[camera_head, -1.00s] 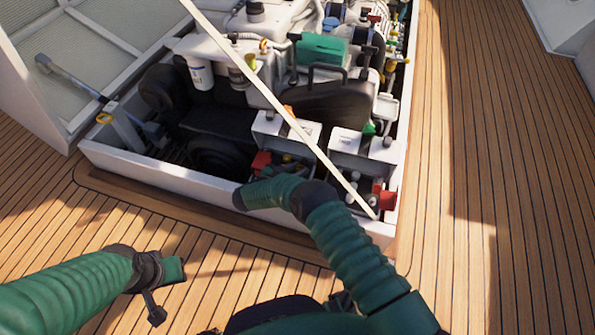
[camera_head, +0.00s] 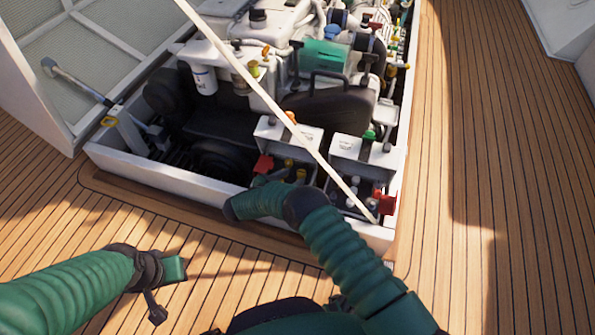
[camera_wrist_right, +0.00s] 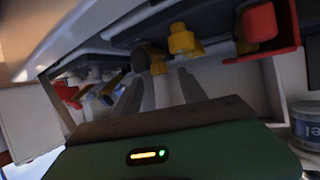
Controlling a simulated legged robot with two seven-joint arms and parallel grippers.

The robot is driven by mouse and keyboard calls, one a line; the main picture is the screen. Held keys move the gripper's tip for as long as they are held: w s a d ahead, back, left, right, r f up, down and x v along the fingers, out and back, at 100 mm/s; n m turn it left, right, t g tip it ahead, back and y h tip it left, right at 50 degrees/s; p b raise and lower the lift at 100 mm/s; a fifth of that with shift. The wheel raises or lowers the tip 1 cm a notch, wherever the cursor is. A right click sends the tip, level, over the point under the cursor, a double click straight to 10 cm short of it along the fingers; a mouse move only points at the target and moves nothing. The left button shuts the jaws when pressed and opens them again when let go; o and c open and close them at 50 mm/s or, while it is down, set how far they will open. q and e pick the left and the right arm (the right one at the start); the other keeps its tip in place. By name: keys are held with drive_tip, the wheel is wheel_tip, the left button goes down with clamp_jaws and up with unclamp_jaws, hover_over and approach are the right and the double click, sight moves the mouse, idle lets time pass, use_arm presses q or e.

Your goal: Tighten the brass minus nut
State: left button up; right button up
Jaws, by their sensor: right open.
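The brass minus nut cannot be singled out; small brass-yellow fittings show in the left battery box (camera_head: 277,138), near the red terminal cover (camera_head: 263,164). My right gripper (camera_head: 265,180) reaches over the front rim of the hatch beside this box, its fingers partly hidden by my wrist. In the right wrist view, its two grey fingers (camera_wrist_right: 170,88) are apart, with nothing seen held between them. A yellow cap (camera_wrist_right: 183,40) and a dark round part lie just beyond the fingertips. My left gripper (camera_head: 165,285) hangs over the deck, away from the hatch; its jaws are unclear.
The white hatch rim (camera_head: 165,180) borders the bay. A second battery box (camera_head: 360,150) with another red cover (camera_head: 383,203) stands to the right. A pale diagonal strut (camera_head: 325,165) crosses in front of the boxes. The engine (camera_head: 325,55) lies behind. The wooden deck (camera_head: 500,200) is clear.

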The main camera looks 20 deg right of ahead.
drive_tip(key=p+v, duration=0.5)
drive_tip(key=v, duration=0.7)
drive_tip(key=shift+s+a, duration=0.2)
drive_tip(key=shift+a, duration=0.05)
drive_tip(key=shift+w, duration=0.1)
